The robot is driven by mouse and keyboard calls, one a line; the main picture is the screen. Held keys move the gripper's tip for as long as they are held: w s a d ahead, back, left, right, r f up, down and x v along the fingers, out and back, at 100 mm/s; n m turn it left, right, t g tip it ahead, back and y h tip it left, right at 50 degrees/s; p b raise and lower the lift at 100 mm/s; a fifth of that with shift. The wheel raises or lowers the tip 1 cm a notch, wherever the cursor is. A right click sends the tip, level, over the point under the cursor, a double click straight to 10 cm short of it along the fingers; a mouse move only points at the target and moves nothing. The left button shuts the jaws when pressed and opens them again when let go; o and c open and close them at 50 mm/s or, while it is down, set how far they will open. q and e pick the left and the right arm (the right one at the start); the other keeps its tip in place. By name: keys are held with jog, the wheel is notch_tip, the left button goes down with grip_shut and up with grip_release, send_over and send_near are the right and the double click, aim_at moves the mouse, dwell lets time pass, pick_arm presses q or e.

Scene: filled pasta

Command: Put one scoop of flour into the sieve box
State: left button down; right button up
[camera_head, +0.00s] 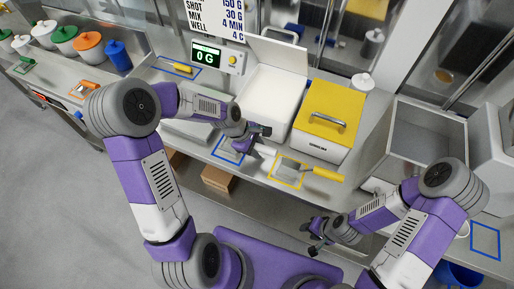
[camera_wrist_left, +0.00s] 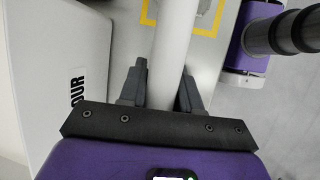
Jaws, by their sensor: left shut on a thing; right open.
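My left gripper (camera_head: 262,138) is shut on a white handle (camera_head: 266,150) in front of the white bin. In the left wrist view the white handle (camera_wrist_left: 176,45) runs between the two fingers; its far end is out of view. The open white flour bin (camera_head: 268,92) has its lid raised at the back; part of its label shows in the left wrist view (camera_wrist_left: 77,92). I cannot tell for sure which thing is the sieve box; a large open grey box (camera_head: 428,128) stands at the right. My right gripper (camera_head: 317,236) is open and empty, low in front of the counter.
A yellow-lidded bin (camera_head: 330,110) stands right of the flour bin. A yellow-handled tool (camera_head: 322,172) lies at a yellow outline (camera_head: 286,183). A blue outline (camera_head: 226,157) lies near my left gripper. The scale display (camera_head: 206,54) reads 0 G. Several lidded pots stand far left.

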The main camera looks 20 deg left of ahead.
pick_arm(q)
jog(key=shift+f, duration=0.1)
jog(key=c, duration=0.8)
grip_release()
jog(key=shift+r, duration=0.2)
jog(key=p+v, duration=0.1)
jog(key=v, duration=1.1)
jog(key=shift+p, duration=0.35)
jog(key=shift+f, duration=0.1)
